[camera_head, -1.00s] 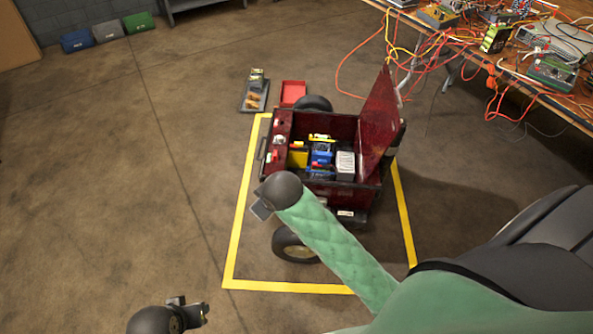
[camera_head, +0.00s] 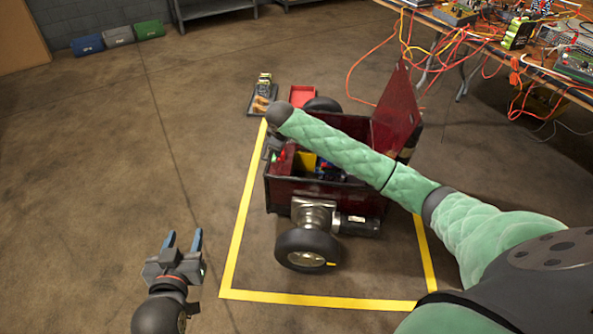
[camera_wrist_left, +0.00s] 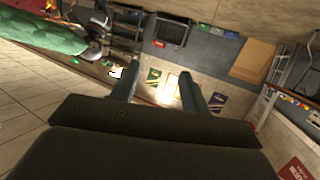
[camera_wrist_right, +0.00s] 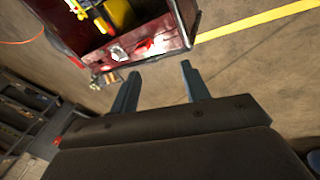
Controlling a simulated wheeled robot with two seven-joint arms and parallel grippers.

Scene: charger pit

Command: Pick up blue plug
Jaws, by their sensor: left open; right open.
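No blue plug can be made out for certain. A small blue patch (camera_head: 321,164) shows inside the dark red box (camera_head: 292,190), largely covered by my green right arm. My right gripper is above the box's left end in the head view, mostly hidden by its own arm. In the right wrist view its two fingers (camera_wrist_right: 159,72) are apart and empty, just off the box's wall (camera_wrist_right: 150,47). A silver piece and a red piece lie at that edge. My left gripper (camera_head: 183,240) is open and empty over bare floor, left of the yellow line.
The box is on wheels inside a yellow floor outline (camera_head: 310,299), its lid (camera_head: 397,108) raised. A cable-covered table (camera_head: 470,32) stands back right.

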